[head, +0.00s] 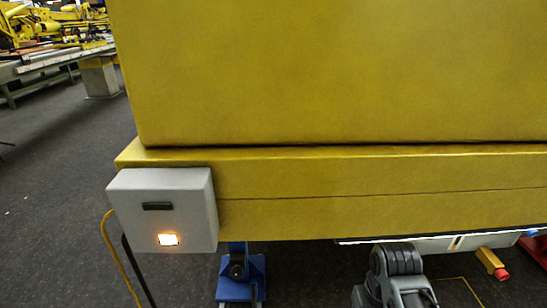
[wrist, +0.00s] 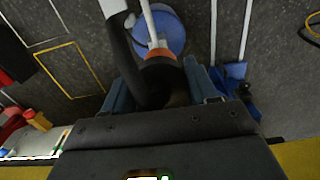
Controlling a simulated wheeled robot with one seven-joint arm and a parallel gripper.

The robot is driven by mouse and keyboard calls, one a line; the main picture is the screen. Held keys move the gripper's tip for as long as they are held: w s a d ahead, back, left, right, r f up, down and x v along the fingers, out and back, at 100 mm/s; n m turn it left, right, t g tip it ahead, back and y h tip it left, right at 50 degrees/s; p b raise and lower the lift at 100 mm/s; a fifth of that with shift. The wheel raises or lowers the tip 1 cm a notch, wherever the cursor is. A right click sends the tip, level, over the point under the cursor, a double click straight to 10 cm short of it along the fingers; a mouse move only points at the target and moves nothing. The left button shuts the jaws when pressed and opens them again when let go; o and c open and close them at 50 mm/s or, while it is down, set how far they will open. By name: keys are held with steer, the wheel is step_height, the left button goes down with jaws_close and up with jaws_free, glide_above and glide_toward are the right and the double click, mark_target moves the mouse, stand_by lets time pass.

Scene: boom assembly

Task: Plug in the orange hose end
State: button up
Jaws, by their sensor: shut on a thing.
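In the wrist view my gripper (wrist: 160,85) is shut on a black hose end with an orange band (wrist: 162,55). The black hose curves up and to the left from between the blue-grey fingers. The part between the fingers is dark, and its tip is hidden. In the head view the gripper and the held hose end are hidden; only grey links of my arm show at the bottom. No socket can be made out with certainty in either view.
A large yellow boom (head: 340,75) fills the head view. A grey box (head: 165,212) with a lit window sits at its left corner, with yellow and black cables beside it. A blue stand (head: 240,272) is below.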

steer(key=r+p, duration=0.1)
steer(key=s+r+p, duration=0.1)
steer(key=r, duration=0.1)
steer(key=s+r+p, duration=0.1)
steer(key=shift+s+d+r+p, duration=0.2)
steer(key=shift+r+p, duration=0.05)
steer(key=shift+p, duration=0.1)
stand_by(0.3)
